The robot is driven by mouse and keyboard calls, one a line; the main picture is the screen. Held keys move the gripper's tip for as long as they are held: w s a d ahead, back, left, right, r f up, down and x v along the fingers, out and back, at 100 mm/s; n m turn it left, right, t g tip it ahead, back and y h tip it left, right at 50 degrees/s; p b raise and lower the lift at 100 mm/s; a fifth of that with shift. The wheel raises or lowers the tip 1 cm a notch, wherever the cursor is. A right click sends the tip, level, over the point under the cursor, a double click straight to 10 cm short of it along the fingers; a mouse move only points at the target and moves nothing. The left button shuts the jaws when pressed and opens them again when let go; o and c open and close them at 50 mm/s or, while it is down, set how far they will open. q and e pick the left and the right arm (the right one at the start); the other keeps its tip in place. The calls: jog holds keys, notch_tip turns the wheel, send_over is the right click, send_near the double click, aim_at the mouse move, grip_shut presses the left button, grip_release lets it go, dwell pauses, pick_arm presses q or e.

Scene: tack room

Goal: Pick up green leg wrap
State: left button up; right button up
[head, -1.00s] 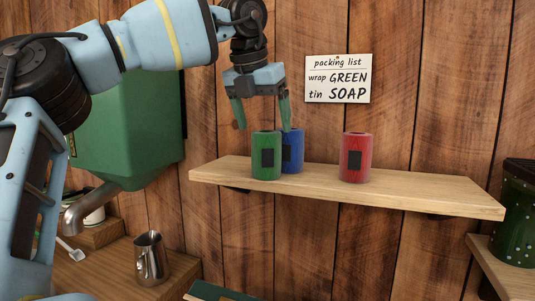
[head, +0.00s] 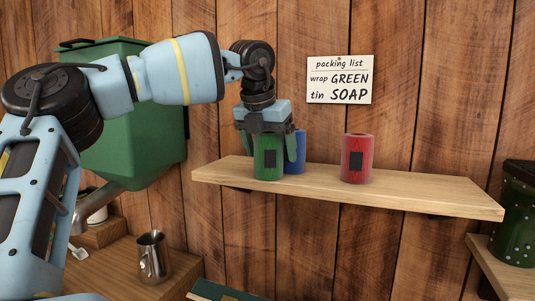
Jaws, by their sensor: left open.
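The green leg wrap (head: 267,158), a green roll with a dark patch on its front, stands upright on the wooden shelf (head: 415,194). My left gripper (head: 268,152) has come down over it from above, with one green finger on each side of the wrap. The jaws are open around it; whether the fingers touch it I cannot tell. A blue roll (head: 299,153) stands right behind it, partly hidden by the wrap and a finger. A red roll (head: 356,158) stands apart to the right. My right gripper is not in view.
A note (head: 339,80) on the plank wall reads "packing list, wrap GREEN, tin SOAP". A metal jug (head: 153,258) stands on the lower bench at left. A green bin (head: 130,130) hangs behind my arm. The shelf's right end is clear.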

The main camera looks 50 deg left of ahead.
aim_at(270, 133)
pick_arm(q)
jog(key=shift+w+f, duration=0.2)
jog(key=shift+f, duration=0.2)
jog(key=c, duration=1.1)
jog(key=shift+r, duration=0.1)
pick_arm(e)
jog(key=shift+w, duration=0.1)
pick_arm(q)
jog(key=shift+r, duration=0.1)
